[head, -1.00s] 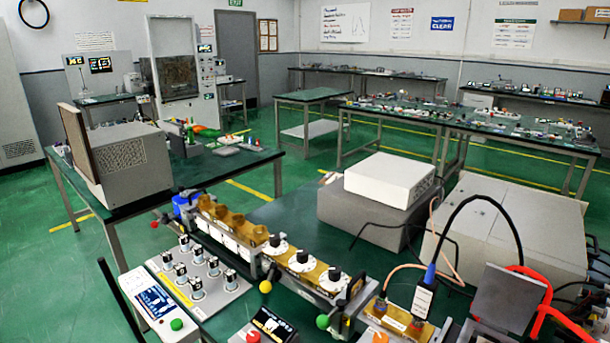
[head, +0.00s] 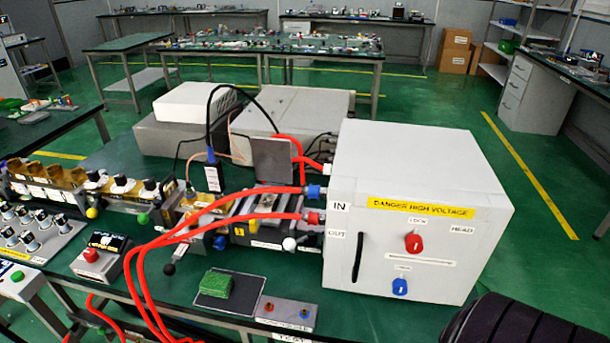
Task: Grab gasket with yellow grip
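I cannot make out a gasket with a yellow grip for certain in the head view. The waveguide bench (head: 125,190) runs along the dark green table, with a yellow ball knob (head: 92,213) on its front side. A green square pad (head: 230,284) lies on a dark plate on the front part of the table. Neither of my grippers shows in the head view.
A big white box (head: 345,270) with a yellow danger label stands at the right end of the table. Red cables (head: 140,275) loop from it over the front edge. A grey block with two knobs (head: 286,313) sits near that edge.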

